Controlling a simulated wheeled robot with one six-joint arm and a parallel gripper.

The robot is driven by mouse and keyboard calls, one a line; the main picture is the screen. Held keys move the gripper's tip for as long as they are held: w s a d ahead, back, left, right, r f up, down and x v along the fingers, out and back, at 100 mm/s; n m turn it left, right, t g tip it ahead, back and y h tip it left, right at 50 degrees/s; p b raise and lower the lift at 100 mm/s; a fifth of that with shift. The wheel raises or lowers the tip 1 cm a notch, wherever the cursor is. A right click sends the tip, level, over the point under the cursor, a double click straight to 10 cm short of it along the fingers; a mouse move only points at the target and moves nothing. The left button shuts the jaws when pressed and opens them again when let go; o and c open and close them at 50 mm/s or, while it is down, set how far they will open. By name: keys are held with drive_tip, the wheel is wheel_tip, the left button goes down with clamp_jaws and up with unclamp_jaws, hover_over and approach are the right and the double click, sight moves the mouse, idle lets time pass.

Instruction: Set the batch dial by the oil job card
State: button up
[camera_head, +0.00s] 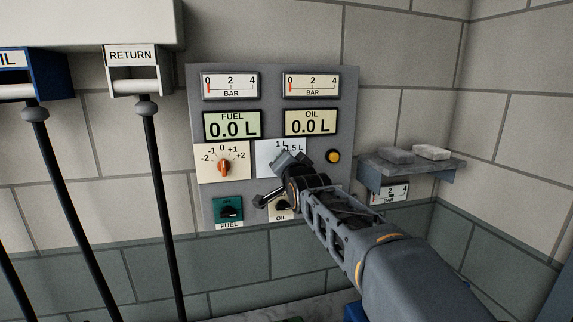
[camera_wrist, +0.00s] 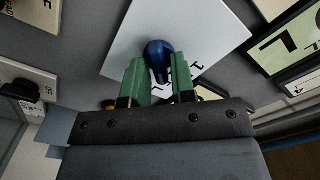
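The batch dial is a white plate (camera_head: 266,158) marked "1 L" and "1.5 L" in the head view, partly hidden behind my gripper (camera_head: 287,161). In the wrist view the plate (camera_wrist: 205,24) is tilted and carries a round blue knob (camera_wrist: 158,50). The green fingertips of my gripper (camera_wrist: 159,80) stand apart on either side of the knob's lower part. I cannot tell whether they touch it. The knob's pointer setting is not readable. No oil job card can be made out in either view.
The grey panel (camera_head: 275,79) also bears two gauges, FUEL and OIL displays (camera_head: 310,122) at 0.0 L, an orange-red trim knob (camera_head: 223,167), an amber button (camera_head: 333,156) and a green FUEL switch (camera_head: 228,208). A shelf (camera_head: 414,168) with two blocks juts out at right.

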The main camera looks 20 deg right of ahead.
drive_tip(key=shift+o, duration=1.3)
drive_tip(key=s+p, duration=0.1)
drive_tip(key=s, duration=1.2)
drive_tip(key=shift+s, duration=0.4)
drive_tip(key=s+f+n+g, duration=0.4)
drive_tip(key=s+f+g, duration=0.2)
drive_tip(key=f, duration=0.6)
drive_tip(key=s+f+n+g, duration=0.5)
drive_tip(key=s+f+g, duration=0.2)
drive_tip(key=f, duration=0.6)
drive_tip(key=shift+s, duration=0.4)
